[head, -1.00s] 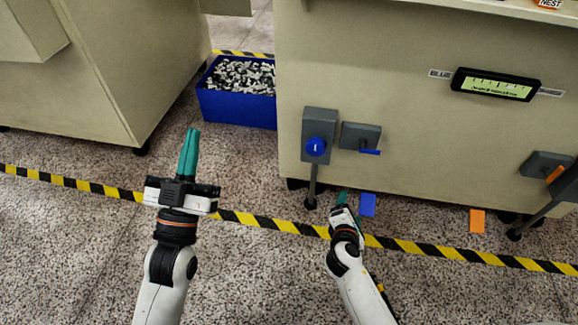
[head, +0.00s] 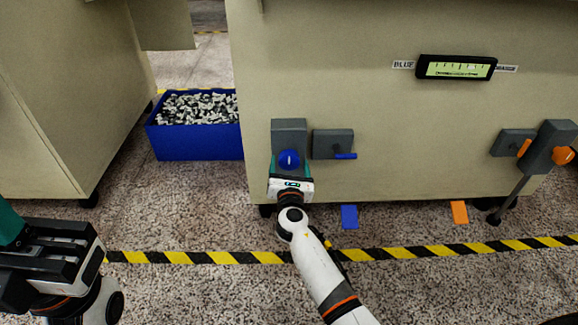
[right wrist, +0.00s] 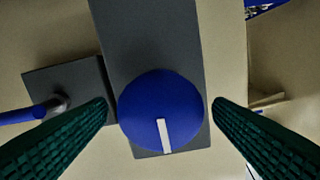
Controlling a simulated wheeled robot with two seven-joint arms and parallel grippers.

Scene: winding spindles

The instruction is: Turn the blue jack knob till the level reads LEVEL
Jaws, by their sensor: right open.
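The blue jack knob (head: 289,160) is round and sits on a grey block on the cabinet's front. It also shows in the right wrist view (right wrist: 161,108), with its white mark pointing down in that picture. My right gripper (head: 290,170) is open at the knob, one green finger on each side. A gap shows between each fingertip and the knob in the right wrist view. The level display (head: 456,68) is a black-framed panel between two labels; its reading is too small to tell. My left gripper (head: 12,228) is at the lower left, partly cut off.
A grey block with a blue lever (head: 345,156) is right of the knob. An orange knob (head: 563,156) and orange lever (head: 524,147) are farther right. A blue bin (head: 198,145) of small parts stands left. Blue and orange plates (head: 349,216) (head: 460,212) lie near the floor.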

